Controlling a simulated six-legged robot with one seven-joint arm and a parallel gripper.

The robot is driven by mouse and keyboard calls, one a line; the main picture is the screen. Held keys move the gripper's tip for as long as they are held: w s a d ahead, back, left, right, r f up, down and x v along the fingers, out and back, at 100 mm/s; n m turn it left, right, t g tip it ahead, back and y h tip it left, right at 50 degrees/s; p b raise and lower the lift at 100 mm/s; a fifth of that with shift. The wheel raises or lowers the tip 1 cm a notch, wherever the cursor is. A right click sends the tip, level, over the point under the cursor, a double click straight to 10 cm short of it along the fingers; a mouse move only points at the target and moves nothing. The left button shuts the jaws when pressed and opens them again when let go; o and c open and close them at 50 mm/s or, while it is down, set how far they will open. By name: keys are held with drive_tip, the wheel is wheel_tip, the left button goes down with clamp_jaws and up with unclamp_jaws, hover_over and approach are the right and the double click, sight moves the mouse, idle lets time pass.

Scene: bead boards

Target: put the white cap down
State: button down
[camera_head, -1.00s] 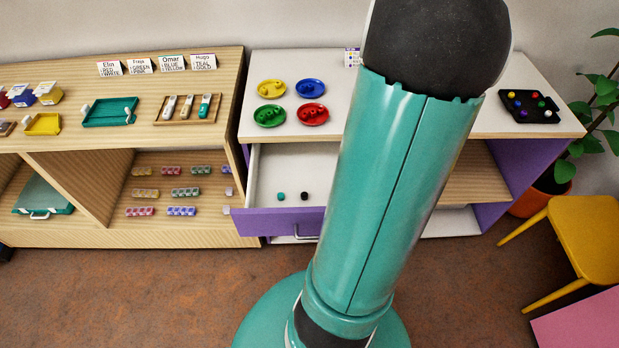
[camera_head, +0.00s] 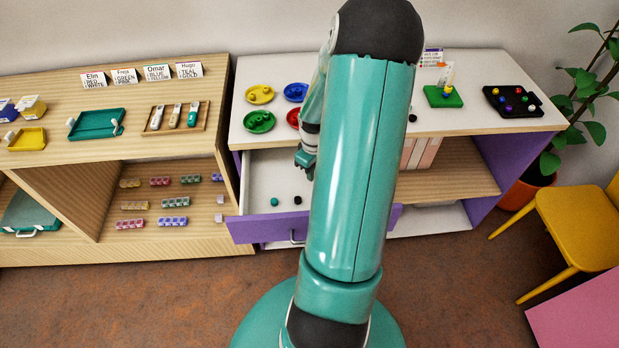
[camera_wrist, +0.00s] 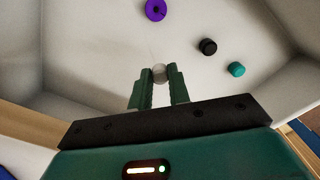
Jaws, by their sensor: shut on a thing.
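The white cap (camera_wrist: 159,72) is between the fingertips of my gripper (camera_wrist: 159,80) in the wrist view. My gripper is shut on it, over the pale floor of the open drawer (camera_wrist: 100,60). I cannot tell whether the cap touches the floor. In the head view my gripper (camera_head: 305,162) hangs at the purple-fronted drawer (camera_head: 268,229), partly hidden by my arm; the white cap cannot be made out there. A black cap (camera_wrist: 208,46) and a teal cap (camera_wrist: 236,69) lie to the right of the gripper, and a purple ring-like piece (camera_wrist: 156,10) lies ahead.
The drawer walls surround the gripper; its floor is clear around the held cap. Above stands the white shelf top (camera_head: 455,118) with coloured dishes (camera_head: 260,122), a green board (camera_head: 443,97) and a black tray (camera_head: 513,104). A wooden shelf (camera_head: 60,160) stands at left.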

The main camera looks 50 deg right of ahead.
sight(310, 185)
drive_tip(key=shift+w+a+f, duration=0.1)
drive_tip(key=shift+w+f, duration=0.4)
drive_tip(key=shift+f, duration=0.1)
drive_tip(key=shift+w+f, duration=0.15)
drive_tip(key=shift+f, duration=1.55)
drive_tip(key=c, duration=1.3)
unclamp_jaws()
drive_tip(key=shift+f, duration=0.1)
wheel_tip(310, 185, up, 12)
drive_tip(key=shift+r, duration=0.2)
